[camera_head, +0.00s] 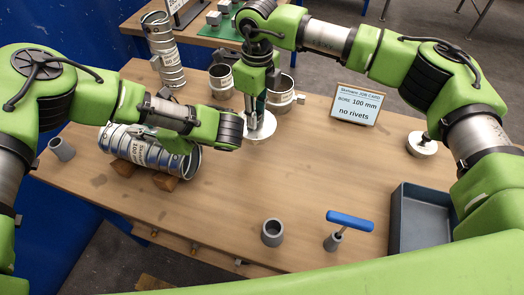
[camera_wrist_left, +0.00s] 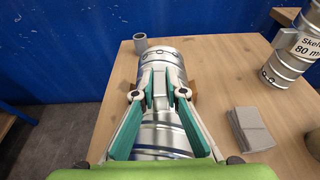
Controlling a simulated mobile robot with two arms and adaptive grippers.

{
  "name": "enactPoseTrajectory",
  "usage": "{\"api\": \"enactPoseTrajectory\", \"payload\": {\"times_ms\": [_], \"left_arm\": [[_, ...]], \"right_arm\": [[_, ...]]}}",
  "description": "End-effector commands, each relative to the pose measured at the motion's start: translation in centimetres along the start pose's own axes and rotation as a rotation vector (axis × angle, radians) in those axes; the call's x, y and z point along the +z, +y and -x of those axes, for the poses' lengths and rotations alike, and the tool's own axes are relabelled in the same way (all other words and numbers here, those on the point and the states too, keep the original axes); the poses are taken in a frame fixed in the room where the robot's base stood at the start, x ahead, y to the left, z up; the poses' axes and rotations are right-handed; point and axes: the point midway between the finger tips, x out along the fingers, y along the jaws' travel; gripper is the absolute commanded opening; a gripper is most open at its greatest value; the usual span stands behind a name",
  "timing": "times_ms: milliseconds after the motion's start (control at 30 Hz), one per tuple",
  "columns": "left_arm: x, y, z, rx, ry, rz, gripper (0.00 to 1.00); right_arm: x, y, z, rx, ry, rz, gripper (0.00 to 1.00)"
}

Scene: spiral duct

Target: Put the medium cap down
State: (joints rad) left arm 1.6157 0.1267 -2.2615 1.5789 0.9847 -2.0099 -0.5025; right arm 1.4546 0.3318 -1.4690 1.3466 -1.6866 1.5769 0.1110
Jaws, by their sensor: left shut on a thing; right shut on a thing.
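The medium cap (camera_head: 262,130), a pale round disc, is below my right gripper (camera_head: 255,105), which points down and is shut on it. The cap is at or just above the table; I cannot tell whether it touches. The gripper hides part of it. My left gripper (camera_head: 178,145) is shut on a silver spiral duct (camera_head: 126,146) marked 100, lying on wooden supports. The left wrist view shows the fingers (camera_wrist_left: 162,88) closed over this duct (camera_wrist_left: 158,52). Another pale cap (camera_head: 422,144) with a dark knob lies at the right.
An upright duct (camera_head: 163,50) and short collars (camera_head: 221,82) (camera_head: 281,95) stand behind. A job card (camera_head: 360,103) reads bore 100 mm, no rivets. A grey tray (camera_head: 393,220), blue-handled tool (camera_head: 349,220) and grey cups (camera_head: 271,232) (camera_head: 62,150) are around. The table's middle is clear.

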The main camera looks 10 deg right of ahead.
Motion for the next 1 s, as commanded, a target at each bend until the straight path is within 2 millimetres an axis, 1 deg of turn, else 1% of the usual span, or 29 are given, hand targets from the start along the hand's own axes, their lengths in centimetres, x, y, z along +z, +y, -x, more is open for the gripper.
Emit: {"api": "enactPoseTrajectory", "payload": {"times_ms": [33, 100, 167, 433, 667, 800, 867, 1000], "left_arm": [[0.0, 0.0, 0.0, -0.001, 0.001, 0.0, 0.0], [0.0, 0.0, 0.0, -0.001, 0.001, 0.0, 0.0], [0.0, 0.0, 0.0, -0.001, 0.001, 0.0, 0.0], [0.0, 0.0, 0.1, -0.001, 0.001, 0.0, 0.0], [0.0, 0.0, 0.0, -0.001, 0.0, 0.001, 0.0], [0.0, 0.0, 0.0, -0.001, 0.0, 0.001, 0.0], [0.0, 0.0, 0.0, -0.001, 0.0, 0.001, 0.0], [0.0, 0.0, 0.0, -0.001, 0.0, 0.001, 0.0]], "right_arm": [[-0.6, 0.0, 0.9, -0.005, 0.018, 0.005, 0.0], [-1.3, 0.1, 1.5, -0.008, 0.04, 0.009, 0.0], [-1.7, 0.1, 1.4, -0.009, 0.051, 0.01, 0.0], [-2.0, 0.1, -3.1, -0.009, 0.057, 0.011, 0.0], [-2.1, 0.1, -5.0, -0.009, 0.056, 0.01, 0.0], [-2.1, 0.1, -7.0, -0.009, 0.056, 0.01, 0.0], [-2.1, 0.1, -7.7, -0.008, 0.056, 0.01, 0.0], [-2.1, 0.1, -7.9, -0.01, 0.053, 0.011, 0.0]]}}
